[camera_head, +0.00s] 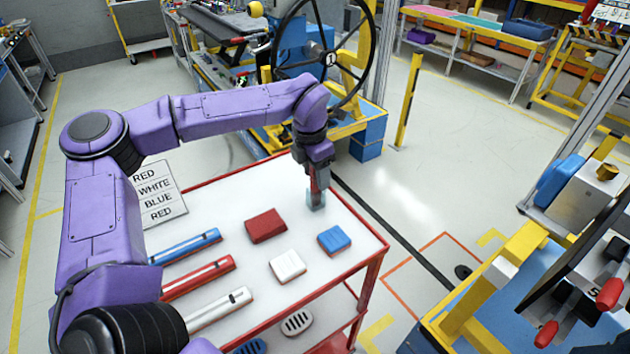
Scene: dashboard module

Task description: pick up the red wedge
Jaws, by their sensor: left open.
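A red block, the red wedge (265,226), lies on the white top of a red-framed cart (223,216). My left gripper (316,200) points down over the far right part of the cart top, to the right of and beyond the red wedge and apart from it. Its jaws are open; their gap is small in the picture, and a narrow red patch shows just above the fingertips. My right gripper is out of view.
A blue block (334,239) and a white block (287,266) lie near the red wedge. Blue (184,246), red (198,278) and white (219,310) bars lie at left. A sign (157,194) lists colours. A large handwheel (323,58) stands behind.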

